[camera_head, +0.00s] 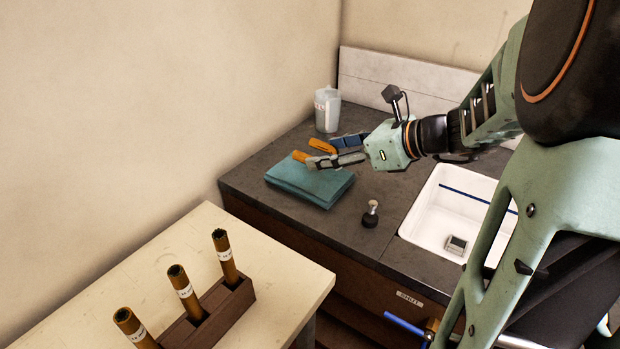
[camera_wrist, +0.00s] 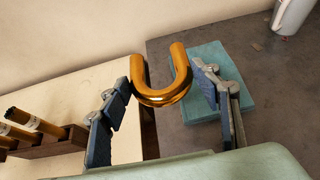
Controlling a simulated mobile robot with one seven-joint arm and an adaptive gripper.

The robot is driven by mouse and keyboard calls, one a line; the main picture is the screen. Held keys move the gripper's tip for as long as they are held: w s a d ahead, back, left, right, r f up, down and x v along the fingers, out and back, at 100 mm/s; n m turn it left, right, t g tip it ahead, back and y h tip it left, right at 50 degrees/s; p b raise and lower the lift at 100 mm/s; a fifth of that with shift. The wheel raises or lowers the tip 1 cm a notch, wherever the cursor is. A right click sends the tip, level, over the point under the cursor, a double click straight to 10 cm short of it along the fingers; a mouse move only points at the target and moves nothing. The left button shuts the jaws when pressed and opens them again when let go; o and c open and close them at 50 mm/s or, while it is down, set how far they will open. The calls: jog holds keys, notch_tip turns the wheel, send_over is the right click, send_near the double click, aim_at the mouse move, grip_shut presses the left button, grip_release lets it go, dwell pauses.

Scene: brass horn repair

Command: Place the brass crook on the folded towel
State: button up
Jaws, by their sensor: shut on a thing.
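The brass crook is a shiny orange-gold U-shaped tube, seen clearly in the wrist view (camera_wrist: 164,97). In the head view only two short pieces of the crook (camera_head: 300,156) show past the fingers. My gripper (camera_head: 323,152) is shut on the crook, with one finger on each side of it. The folded towel (camera_head: 308,184) is teal and lies flat on the dark counter. In the head view the gripper and crook overlap the towel's far edge. In the wrist view the towel (camera_wrist: 206,52) shows behind the right finger. The crook appears raised; its exact height is unclear.
A grey-white cup (camera_head: 327,110) stands behind the towel. A wooden rack (camera_head: 212,318) holding brass tubes stands on the pale table (camera_head: 110,293). Walls close off the left and back.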

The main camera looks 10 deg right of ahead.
jog(key=shift+s, duration=0.55)
jog(key=w+f, duration=0.4)
jog(key=w, duration=0.5)
jog(key=b, duration=0.1)
send_over(318, 176)
jog(key=f, duration=0.5)
jog(key=shift+s, duration=0.2)
jog(key=shift+w+f+b, duration=0.15)
jog(key=shift+f, duration=0.8)
jog(key=shift+w+f+b, duration=0.15)
jog(key=shift+f, duration=0.8)
jog(key=shift+f, duration=0.15)
jog(key=o, duration=1.2)
